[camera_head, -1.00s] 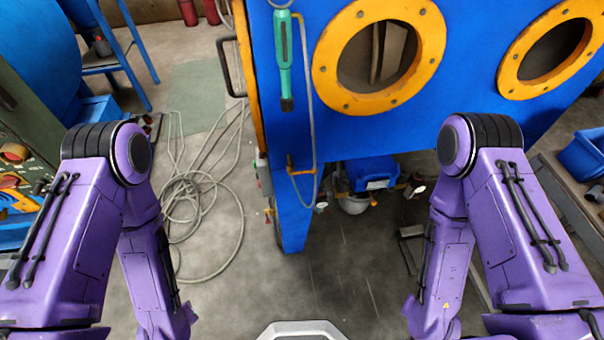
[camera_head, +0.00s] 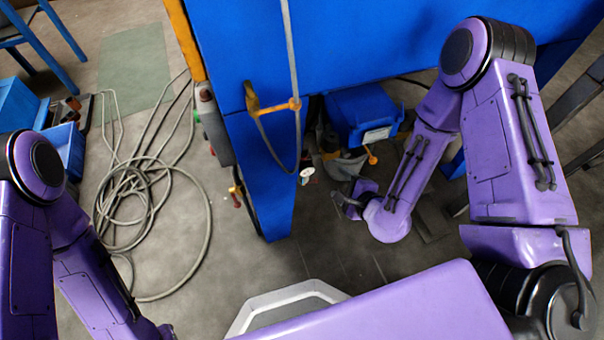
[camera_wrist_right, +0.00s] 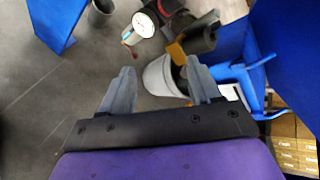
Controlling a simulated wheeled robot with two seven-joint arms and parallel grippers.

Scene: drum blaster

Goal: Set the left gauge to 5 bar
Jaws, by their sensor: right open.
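A small round white-faced gauge (camera_head: 307,173) shows low beside the blue cabinet leg, left of my right gripper (camera_head: 348,203). The right wrist view shows a white gauge dial (camera_wrist_right: 144,25) with a red-brown part beside it. It lies beyond my right fingertips and apart from them. I cannot tell which gauge this is, and its reading is too small to make out. My right gripper also shows in the right wrist view (camera_wrist_right: 160,83), open, with nothing held between its fingers. My left arm is at the lower left; its gripper is out of view.
The blue cabinet leg (camera_head: 265,190) and a hanging grey hose (camera_head: 290,60) stand near the gauge. A whitish bowl (camera_wrist_right: 160,76) lies beyond my right fingers. Coiled cable (camera_head: 140,210) covers floor at left.

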